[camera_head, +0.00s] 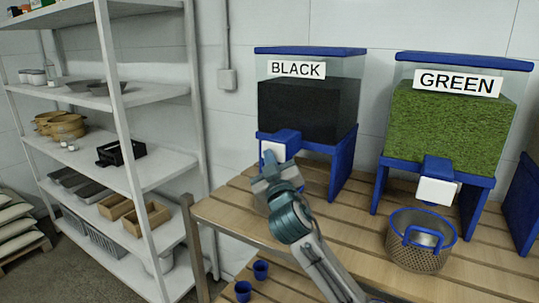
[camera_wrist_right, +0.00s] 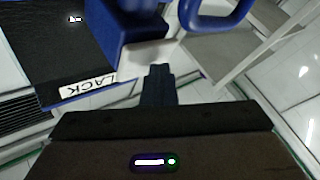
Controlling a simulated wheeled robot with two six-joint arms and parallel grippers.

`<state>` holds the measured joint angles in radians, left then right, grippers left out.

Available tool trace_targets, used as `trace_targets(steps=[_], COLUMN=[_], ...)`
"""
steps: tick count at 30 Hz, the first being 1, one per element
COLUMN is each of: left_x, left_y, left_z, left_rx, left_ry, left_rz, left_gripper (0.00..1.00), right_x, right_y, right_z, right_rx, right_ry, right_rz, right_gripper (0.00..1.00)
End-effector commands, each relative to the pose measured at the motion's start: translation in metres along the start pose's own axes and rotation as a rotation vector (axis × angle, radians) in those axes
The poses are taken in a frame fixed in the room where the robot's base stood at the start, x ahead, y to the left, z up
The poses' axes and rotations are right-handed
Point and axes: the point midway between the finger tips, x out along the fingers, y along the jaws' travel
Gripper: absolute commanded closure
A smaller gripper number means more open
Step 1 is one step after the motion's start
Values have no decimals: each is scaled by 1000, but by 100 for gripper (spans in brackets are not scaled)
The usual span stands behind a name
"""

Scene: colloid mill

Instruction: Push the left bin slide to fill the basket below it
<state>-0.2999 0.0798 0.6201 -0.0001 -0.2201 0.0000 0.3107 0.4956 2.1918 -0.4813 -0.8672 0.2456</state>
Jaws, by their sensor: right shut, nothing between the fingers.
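The left bin (camera_head: 308,105) is clear with a blue lid and a BLACK label, and holds dark material. Its blue slide housing with a white front plate (camera_head: 273,151) juts out at the lower front. My right gripper (camera_head: 268,165) is shut and empty, with its tips at or just below that plate; contact is unclear. In the right wrist view the shut fingers (camera_wrist_right: 158,80) point at the pale plate (camera_wrist_right: 147,57) under the blue housing (camera_wrist_right: 122,28). A blue loop (camera_wrist_right: 215,18), perhaps a basket handle, shows beside it. My arm hides most of the space below this bin. My left gripper is out of view.
A bin labelled GREEN (camera_head: 448,122) stands to the right, with a metal basket (camera_head: 418,258) with blue handle in front of and below it. The slatted wooden table (camera_head: 350,222) carries both bins. Two blue cups (camera_head: 261,269) sit lower down. A white shelf rack (camera_head: 150,175) stands left.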

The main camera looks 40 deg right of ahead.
Motion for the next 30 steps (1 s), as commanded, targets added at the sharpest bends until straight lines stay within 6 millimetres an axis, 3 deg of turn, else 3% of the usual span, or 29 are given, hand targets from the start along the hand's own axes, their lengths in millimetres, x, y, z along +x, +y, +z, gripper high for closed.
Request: trace_targets(steps=[14,30], left_x=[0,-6], left_y=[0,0], left_z=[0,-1], left_rx=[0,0], left_ry=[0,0], left_rz=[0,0], left_gripper=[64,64], right_x=[0,-18], right_y=[0,-13], right_z=[0,-12], right_rx=[0,1], right_ry=[-1,-1], right_rz=[0,0], right_gripper=[100,100])
